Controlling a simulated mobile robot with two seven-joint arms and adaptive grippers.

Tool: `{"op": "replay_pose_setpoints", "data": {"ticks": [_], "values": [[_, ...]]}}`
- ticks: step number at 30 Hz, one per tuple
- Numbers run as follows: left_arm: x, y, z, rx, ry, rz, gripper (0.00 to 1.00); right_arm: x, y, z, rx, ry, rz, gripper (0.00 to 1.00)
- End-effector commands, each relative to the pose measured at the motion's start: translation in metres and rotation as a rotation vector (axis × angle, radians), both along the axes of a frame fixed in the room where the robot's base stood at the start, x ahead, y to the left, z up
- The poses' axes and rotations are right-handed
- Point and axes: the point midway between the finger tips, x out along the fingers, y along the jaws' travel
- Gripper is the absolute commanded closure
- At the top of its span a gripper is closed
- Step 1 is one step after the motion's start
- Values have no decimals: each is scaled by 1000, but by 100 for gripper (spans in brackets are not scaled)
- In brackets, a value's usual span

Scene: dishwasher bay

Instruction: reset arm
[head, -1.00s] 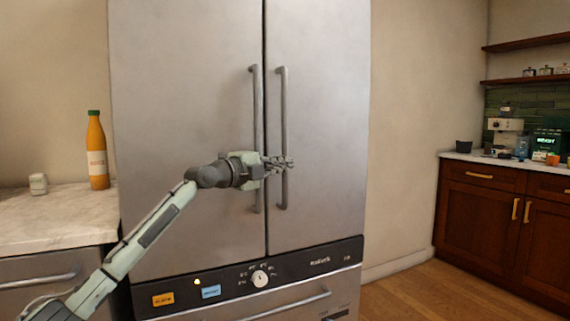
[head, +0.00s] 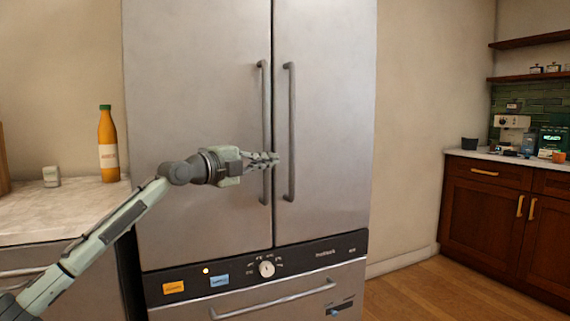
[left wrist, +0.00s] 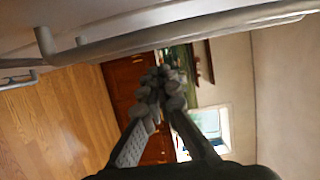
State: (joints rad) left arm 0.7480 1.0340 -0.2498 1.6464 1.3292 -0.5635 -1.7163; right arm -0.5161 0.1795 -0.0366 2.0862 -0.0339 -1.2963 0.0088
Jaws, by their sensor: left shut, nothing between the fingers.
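My left gripper (head: 268,160) is in front of the steel double-door fridge (head: 200,100), at the height of the door handles. Its fingers are shut with nothing between them. In the head view they overlap the left door handle (head: 264,100); whether they touch it I cannot tell. In the left wrist view the shut fingers (left wrist: 160,82) point toward the room, and a handle bar (left wrist: 180,38) runs across the top, apart from the fingertips. Both fridge doors look shut. My right gripper is not in view.
An orange bottle (head: 108,150) and a small white jar (head: 51,176) stand on the left counter (head: 50,215). A drawer handle (head: 275,299) juts out below the fridge's control panel (head: 335,252). Wooden cabinets (head: 485,210) stand at the right. The wood floor (head: 420,290) between is clear.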

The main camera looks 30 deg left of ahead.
Motion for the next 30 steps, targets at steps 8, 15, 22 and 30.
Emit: {"op": "replay_pose_setpoints", "data": {"ticks": [8, 15, 22, 30], "values": [[-12, 11, -1, 1, 2, -2, 100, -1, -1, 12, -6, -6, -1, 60], [-7, -2, -37, -33, 71, -11, 100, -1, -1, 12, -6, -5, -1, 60], [-13, -51, -189, -186, 368, 12, 100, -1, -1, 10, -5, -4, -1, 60], [-80, -102, -379, -434, 750, 192, 100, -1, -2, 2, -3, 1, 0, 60]]}}
